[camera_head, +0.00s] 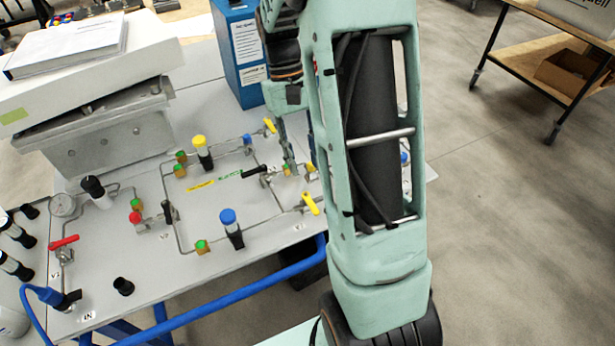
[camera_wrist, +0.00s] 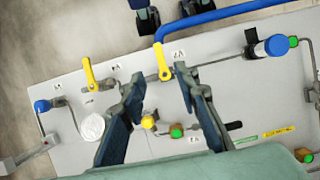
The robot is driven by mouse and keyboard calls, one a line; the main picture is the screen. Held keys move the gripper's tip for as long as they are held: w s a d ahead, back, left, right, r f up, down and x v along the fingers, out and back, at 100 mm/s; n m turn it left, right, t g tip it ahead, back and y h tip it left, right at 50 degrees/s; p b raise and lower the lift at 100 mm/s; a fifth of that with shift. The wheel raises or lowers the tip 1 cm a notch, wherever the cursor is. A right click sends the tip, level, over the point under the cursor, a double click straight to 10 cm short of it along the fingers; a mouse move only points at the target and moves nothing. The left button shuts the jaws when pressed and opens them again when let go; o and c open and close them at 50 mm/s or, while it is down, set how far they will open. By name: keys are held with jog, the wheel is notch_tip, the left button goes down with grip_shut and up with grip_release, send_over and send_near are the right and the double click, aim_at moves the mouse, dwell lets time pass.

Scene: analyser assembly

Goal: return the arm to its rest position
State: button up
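My arm stands large in the right middle of the head view and hides part of the panel behind it. My gripper (camera_head: 292,160) hangs pointing down over the right part of the grey panel (camera_head: 150,255), partly behind the arm. In the wrist view my gripper (camera_wrist: 160,82) has its two fingers well apart with nothing held between them. A yellow knob (camera_wrist: 148,122) and a green fitting (camera_wrist: 176,131) show on the panel in the gap between the fingers. A yellow valve handle (camera_wrist: 162,62) shows near the fingertips; I cannot tell the exact clearance.
Pipes, a blue-capped valve (camera_head: 231,228), a yellow-capped valve (camera_head: 202,152) and a gauge (camera_head: 62,205) stand on the panel. A blue box (camera_head: 240,55) is behind the gripper. A blue rail (camera_head: 240,292) runs along the front. Open floor (camera_head: 490,220) lies right.

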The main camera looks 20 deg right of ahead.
jog(key=shift+v, duration=0.85)
jog(key=shift+w, duration=0.1)
